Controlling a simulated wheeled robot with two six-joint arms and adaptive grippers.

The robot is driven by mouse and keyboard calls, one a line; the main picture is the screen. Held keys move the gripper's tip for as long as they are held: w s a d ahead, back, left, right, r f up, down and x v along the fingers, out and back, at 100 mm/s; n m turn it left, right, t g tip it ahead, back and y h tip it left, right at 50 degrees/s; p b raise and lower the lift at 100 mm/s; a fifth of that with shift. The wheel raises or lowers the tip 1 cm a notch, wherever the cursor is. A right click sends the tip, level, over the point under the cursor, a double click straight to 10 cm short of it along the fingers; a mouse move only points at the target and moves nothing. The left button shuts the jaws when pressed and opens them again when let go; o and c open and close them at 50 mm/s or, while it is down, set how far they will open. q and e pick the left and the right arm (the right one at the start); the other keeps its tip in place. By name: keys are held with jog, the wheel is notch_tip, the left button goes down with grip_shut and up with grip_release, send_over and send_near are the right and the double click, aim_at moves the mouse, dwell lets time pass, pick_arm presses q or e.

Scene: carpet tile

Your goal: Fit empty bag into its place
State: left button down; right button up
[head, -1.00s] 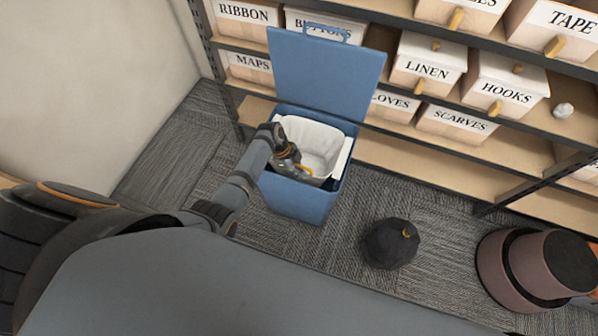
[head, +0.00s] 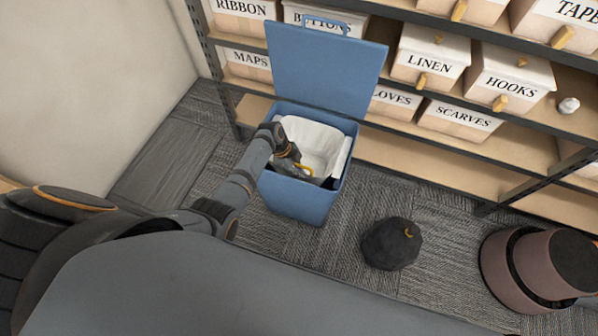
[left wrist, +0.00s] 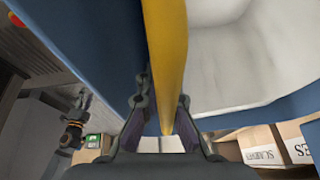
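A blue bin (head: 300,203) stands on the carpet with its lid (head: 325,72) tipped up. Inside it is a white bag (head: 322,142), open at the top and empty as far as I see. A yellow handle (head: 302,167) shows at its near left side. My left gripper (head: 292,163) reaches into the bin at this handle. In the left wrist view the yellow handle (left wrist: 168,60) runs between the two close-set fingers (left wrist: 165,100), which seem shut on it. The contact is partly hidden. A small dark arm part with orange rings, likely my right arm, shows there; its fingers are unclear.
Shelves (head: 440,170) with labelled boxes stand close behind the bin. A dark round bag (head: 391,244) lies on the carpet to its right. A plain wall (head: 90,90) is at the left.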

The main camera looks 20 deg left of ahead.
pick_arm(q)
jog(key=shift+w+f+b, duration=0.15)
jog(key=shift+f+b, duration=0.45)
jog(key=shift+f, duration=0.15)
jog(key=c, duration=1.4)
grip_release()
jog(key=shift+c, duration=0.2)
jog(key=v, duration=1.2)
